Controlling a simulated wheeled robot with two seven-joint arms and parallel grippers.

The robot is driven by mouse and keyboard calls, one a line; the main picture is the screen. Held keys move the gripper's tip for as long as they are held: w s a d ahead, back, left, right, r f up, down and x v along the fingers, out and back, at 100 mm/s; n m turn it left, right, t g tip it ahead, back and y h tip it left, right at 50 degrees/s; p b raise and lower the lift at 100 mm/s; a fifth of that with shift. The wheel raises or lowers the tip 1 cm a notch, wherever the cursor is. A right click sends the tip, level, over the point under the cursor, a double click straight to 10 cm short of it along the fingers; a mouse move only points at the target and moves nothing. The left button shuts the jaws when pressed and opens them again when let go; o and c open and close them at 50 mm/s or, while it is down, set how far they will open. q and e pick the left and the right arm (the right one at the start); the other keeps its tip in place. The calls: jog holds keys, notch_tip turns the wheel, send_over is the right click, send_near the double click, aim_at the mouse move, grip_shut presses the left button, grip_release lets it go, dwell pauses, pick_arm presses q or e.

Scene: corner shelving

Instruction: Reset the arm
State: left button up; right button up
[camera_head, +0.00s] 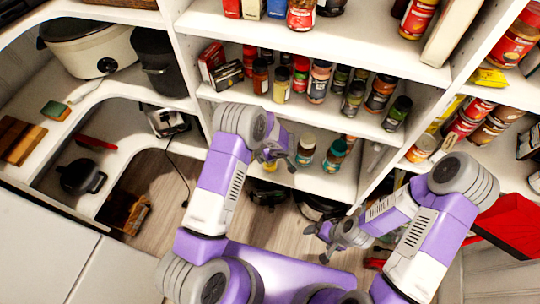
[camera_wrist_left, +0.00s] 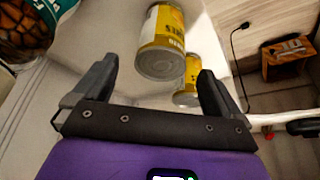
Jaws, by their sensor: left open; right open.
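My left gripper (camera_head: 278,155) is in front of the lower shelf in the head view, near two jars with teal and dark contents. In the left wrist view its two dark fingers (camera_wrist_left: 157,70) stand wide apart with nothing gripped. A yellow can (camera_wrist_left: 163,42) shows beyond the fingers, and a second yellow can (camera_wrist_left: 190,85) shows partly behind the right finger. My right gripper (camera_head: 335,240) is lower in the head view, over the floor in front of the shelving. It is open and holds nothing that I can see. Its fingers are small in the view.
Shelves of spice jars (camera_head: 319,82) stand behind the grippers. More jars fill the right shelving (camera_head: 470,118). A red bin (camera_head: 510,226) is at right. Wooden floor (camera_head: 165,210) is open at left.

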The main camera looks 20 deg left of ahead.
pick_arm(q)
jog(key=shift+v, duration=1)
jog(key=s+d+r+m+g+h+p, duration=0.1)
jog(key=s+m+h, duration=0.1)
jog(key=s, duration=0.7)
jog(key=s+d+r+m+g+h+p, duration=0.1)
jog(key=s+d+m+h+p, duration=0.1)
jog(key=s, duration=0.6)
jog(key=s+d+r+m+h+p, duration=0.1)
jog(key=s+r+m+h+p, duration=0.1)
jog(key=s, duration=0.7)
jog(key=shift+s+d+g+h, duration=0.25)
jog(key=shift+s+g+h, duration=0.15)
jog(key=shift+h, duration=0.3)
